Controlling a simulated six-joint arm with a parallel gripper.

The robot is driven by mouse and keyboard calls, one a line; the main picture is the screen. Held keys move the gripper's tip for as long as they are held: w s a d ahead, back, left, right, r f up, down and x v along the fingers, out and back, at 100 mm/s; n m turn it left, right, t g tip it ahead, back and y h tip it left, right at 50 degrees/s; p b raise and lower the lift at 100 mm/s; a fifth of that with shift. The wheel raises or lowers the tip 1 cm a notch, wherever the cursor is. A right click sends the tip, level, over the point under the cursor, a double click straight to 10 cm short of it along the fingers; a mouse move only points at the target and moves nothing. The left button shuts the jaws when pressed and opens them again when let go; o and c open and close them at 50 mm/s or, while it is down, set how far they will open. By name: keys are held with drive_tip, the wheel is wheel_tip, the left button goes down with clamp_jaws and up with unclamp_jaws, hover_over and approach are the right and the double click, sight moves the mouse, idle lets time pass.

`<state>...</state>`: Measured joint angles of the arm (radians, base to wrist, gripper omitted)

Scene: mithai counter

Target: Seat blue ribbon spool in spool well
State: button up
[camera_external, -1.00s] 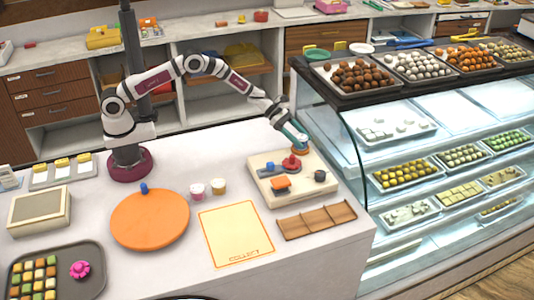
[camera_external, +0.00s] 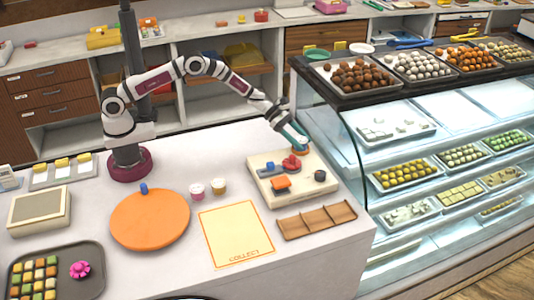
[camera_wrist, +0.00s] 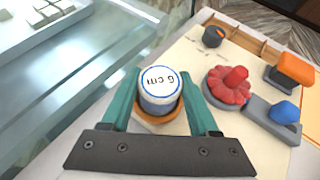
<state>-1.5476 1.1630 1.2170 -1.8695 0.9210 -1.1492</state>
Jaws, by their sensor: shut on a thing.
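The blue ribbon spool (camera_wrist: 160,84) has a white top marked "6 cm" with a blue ring around it. It stands about upright between the teal fingers of my gripper (camera_wrist: 164,90), which is shut on it. An orange-brown ring (camera_wrist: 158,123) shows around the spool's lower part, at the board's corner; it also shows under my gripper (camera_external: 291,136) in the external view (camera_external: 300,151). I cannot tell whether the spool's base is inside this ring or just above it. The fingers hide the spool in the external view.
The cream board (camera_external: 262,191) also carries a red fluted piece (camera_wrist: 229,85), a blue knob (camera_wrist: 284,111), an orange block (camera_wrist: 296,68) and a dark cup (camera_wrist: 213,36). A wooden divided tray (camera_external: 317,220) lies in front. The glass display case (camera_external: 345,135) stands close on the right.

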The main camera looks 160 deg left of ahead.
drive_tip(key=shift+f, duration=0.15)
drive_tip(key=o, duration=1.1)
drive_tip(key=shift+c, duration=0.2)
drive_tip(key=v, duration=1.1)
